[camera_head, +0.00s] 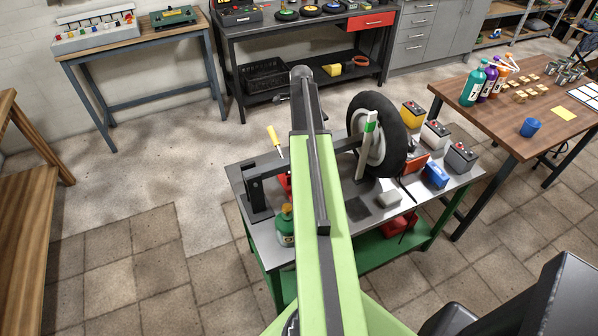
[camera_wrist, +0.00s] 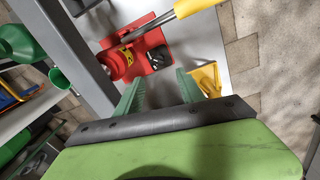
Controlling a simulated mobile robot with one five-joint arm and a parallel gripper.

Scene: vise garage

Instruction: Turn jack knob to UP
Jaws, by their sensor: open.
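The red jack (camera_wrist: 148,48) lies on the grey bench top in the wrist view. It has a yellow label, a metal bar and a yellow handle (camera_wrist: 198,6). A small black part on its red plate looks like the knob (camera_wrist: 157,58); its setting is too small to read. My gripper (camera_wrist: 160,90) has its green fingers apart and empty, just short of the jack's plate, with the knob ahead of the gap. In the head view my arm covers most of the jack; a red bit (camera_head: 285,184) and the yellow handle (camera_head: 273,138) show at its left.
A yellow object (camera_wrist: 209,77) stands beside the right finger in the wrist view. A grey bar (camera_wrist: 82,50) runs past the jack's left. On the bench, a wheel (camera_head: 378,135) stands right of my arm and a green bottle (camera_head: 285,226) stands left of it.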

